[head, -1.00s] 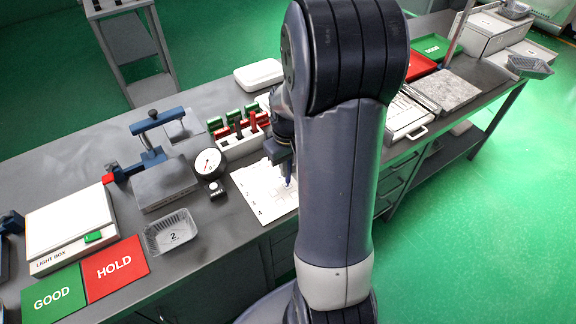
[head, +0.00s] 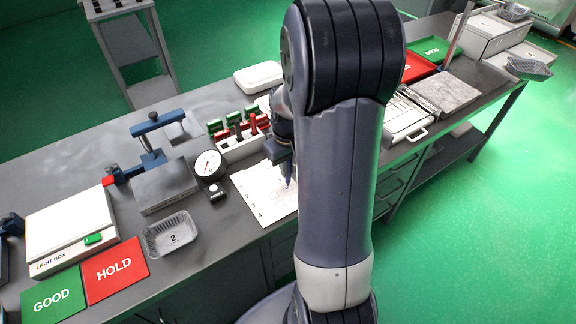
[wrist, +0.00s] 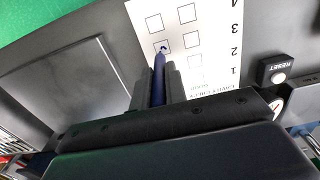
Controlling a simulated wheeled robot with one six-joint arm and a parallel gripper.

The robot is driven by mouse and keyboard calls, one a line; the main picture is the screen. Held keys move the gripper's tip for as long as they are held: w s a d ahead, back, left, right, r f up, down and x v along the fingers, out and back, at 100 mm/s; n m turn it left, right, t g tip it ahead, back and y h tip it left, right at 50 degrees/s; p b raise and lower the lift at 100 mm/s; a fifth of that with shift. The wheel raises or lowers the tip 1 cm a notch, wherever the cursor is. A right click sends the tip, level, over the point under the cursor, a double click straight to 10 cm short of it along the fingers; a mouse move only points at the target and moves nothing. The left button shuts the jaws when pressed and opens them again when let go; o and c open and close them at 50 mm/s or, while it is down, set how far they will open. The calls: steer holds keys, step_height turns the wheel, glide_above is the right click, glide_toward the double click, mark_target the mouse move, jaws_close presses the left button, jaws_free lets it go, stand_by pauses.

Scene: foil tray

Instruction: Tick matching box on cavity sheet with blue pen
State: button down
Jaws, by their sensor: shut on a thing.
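My gripper (wrist: 158,82) is shut on the blue pen (wrist: 158,68), which points down at the cavity sheet (wrist: 215,20). The sheet also shows in the head view (head: 255,188), flat on the bench, partly hidden by my arm. In the wrist view it appears upside down, with numbered rows 1 to 4 and two columns of boxes. The pen tip is at the box (wrist: 169,43) in row 3, in the column farther from the numbers. A small dark spot shows there; I cannot tell mark from tip. A foil tray (head: 151,240) labelled 2 sits on the bench.
A round gauge (head: 209,165) and a RESET button (head: 217,190) stand left of the sheet. A rack (head: 240,148) of red and green items is behind it. The HOLD mat (head: 112,283), GOOD mat (head: 52,310) and light box (head: 70,225) lie farther left.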

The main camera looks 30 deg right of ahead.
steer(key=shift+r, duration=0.1)
steer(key=shift+r+p, duration=2.45)
steer(key=shift+r, duration=0.5)
steer(key=shift+w, duration=0.1)
